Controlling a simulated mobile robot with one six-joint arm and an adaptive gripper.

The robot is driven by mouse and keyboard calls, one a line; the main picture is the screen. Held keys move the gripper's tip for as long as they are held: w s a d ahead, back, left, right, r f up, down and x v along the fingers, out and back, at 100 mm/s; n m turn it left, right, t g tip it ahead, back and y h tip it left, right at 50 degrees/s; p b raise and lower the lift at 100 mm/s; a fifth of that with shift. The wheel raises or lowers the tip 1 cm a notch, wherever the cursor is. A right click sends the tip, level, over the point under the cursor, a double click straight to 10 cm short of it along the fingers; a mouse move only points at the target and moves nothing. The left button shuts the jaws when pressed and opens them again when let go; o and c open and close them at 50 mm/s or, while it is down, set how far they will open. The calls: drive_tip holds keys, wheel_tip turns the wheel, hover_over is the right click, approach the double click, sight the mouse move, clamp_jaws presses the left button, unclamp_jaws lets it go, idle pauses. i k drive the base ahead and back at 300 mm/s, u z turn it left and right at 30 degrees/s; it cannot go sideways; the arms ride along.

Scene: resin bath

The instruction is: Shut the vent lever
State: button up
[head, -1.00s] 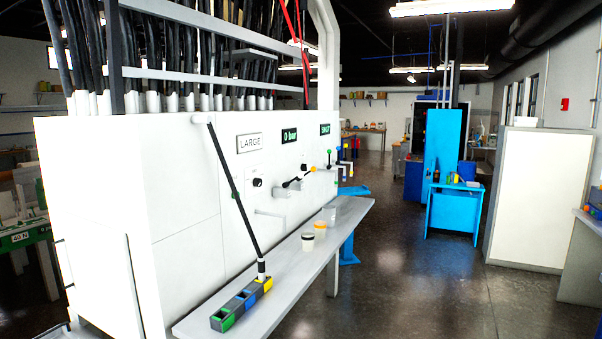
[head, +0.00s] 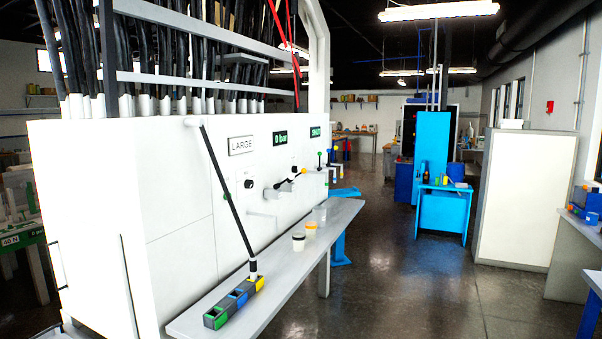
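The large white machine (head: 180,215) stands on the left. Its panel carries several small levers. One has a black handle (head: 284,184) and a yellow tip, lying slanted. A small upright lever with a green knob (head: 319,155) is farther along, and a group of coloured handles (head: 337,172) sticks out at the far end. I cannot tell which of them is the vent lever. A green display (head: 280,138) reads "0 bar", and a second display (head: 318,132) seems to read "SHUT". My gripper is not in view.
Open floor (head: 400,270) lies right, before a blue bench (head: 443,214) and white cabinet (head: 527,190).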

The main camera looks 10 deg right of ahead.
sight(304, 171)
drive_tip(key=z, duration=0.1)
drive_tip(key=i, duration=0.95)
drive_tip(key=u, duration=0.1)
drive_tip(key=k, duration=0.7)
drive_tip(key=z, duration=0.45)
drive_tip(key=i, duration=1.35)
drive_tip(key=z, duration=0.2)
